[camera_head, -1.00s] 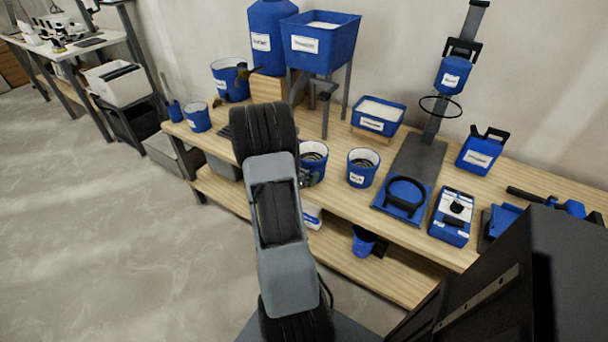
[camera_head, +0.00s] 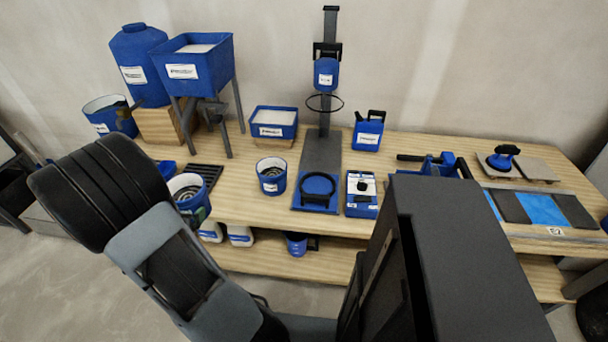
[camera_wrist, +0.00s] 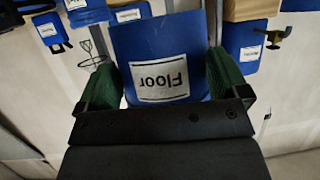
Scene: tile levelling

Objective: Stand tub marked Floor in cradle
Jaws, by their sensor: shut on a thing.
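The blue tub marked Floor (camera_wrist: 150,40) is in my gripper (camera_wrist: 164,68), its label upside down in the wrist view. The green finger pads press on its two sides. In the head view a blue tub with a ringed inside (camera_head: 187,188), which looks like the same one, shows beside my arm at the bench's front, with green at its side. It appears upright. My arm hides most of the gripper there. A blue base with a black ring (camera_head: 318,190), which looks like the cradle, lies at the foot of the mixer stand (camera_head: 322,150), empty.
A second white-lined tub (camera_head: 271,175) stands between the held tub and the ringed base. A scale (camera_head: 361,193) sits right of the base. A hopper (camera_head: 197,65), a tray of powder (camera_head: 273,122) and a jug (camera_head: 368,131) stand behind. Bare bench (camera_head: 245,205) shows in front.

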